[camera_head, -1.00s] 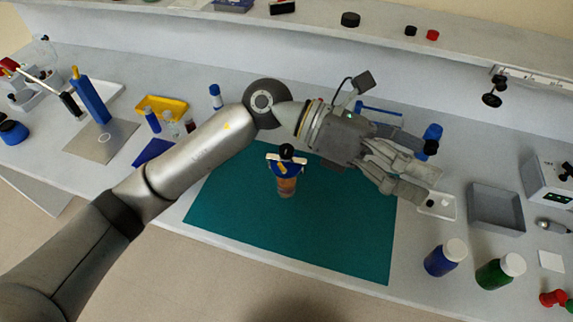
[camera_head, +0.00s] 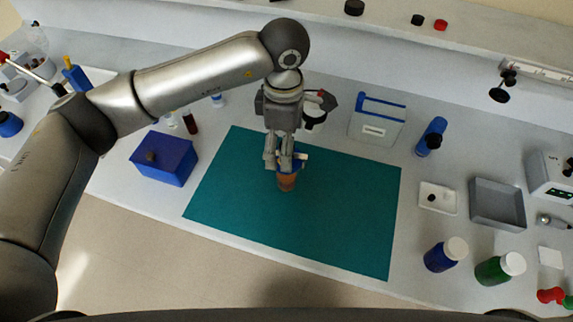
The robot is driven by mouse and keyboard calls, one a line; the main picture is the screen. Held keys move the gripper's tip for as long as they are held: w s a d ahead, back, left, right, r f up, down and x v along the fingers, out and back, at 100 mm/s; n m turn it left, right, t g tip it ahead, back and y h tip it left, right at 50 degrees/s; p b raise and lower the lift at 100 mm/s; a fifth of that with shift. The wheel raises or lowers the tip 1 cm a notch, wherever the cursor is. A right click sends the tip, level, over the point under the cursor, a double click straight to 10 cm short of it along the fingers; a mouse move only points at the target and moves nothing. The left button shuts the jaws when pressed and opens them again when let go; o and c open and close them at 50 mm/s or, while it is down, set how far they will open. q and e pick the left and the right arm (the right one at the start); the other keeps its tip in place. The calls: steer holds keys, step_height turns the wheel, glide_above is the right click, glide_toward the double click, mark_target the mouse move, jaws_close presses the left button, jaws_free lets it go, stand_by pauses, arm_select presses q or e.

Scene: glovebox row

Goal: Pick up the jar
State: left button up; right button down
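The jar (camera_head: 287,183) is a small orange-brown container with a blue top, upright on the teal mat (camera_head: 335,220). My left gripper (camera_head: 285,163) points down at the jar's top, with its fingers at or around the lid. The fingers hide most of the lid, so I cannot tell whether they touch or grip it. My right gripper is not in view.
A blue box (camera_head: 165,158) stands left of the mat. A blue-framed rack (camera_head: 376,125) and a blue bottle (camera_head: 431,137) stand behind it. A grey tray (camera_head: 497,203), a blue jar (camera_head: 440,257) and a green jar (camera_head: 494,270) are on the right. The mat's front is clear.

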arm_select(q)
steer(key=f+p, duration=0.1)
steer(key=f, duration=0.1)
steer(key=f+p, duration=0.1)
steer(key=f, duration=0.1)
steer(key=shift+w+d+f+p, duration=0.15)
steer(key=shift+w+f+p, duration=0.05)
steer(key=shift+f+p, duration=0.15)
steer(key=shift+f, duration=0.5)
steer(key=c, duration=1.2)
steer(key=shift+w, duration=0.1)
steer(key=c, duration=0.6)
steer(key=shift+r, duration=0.1)
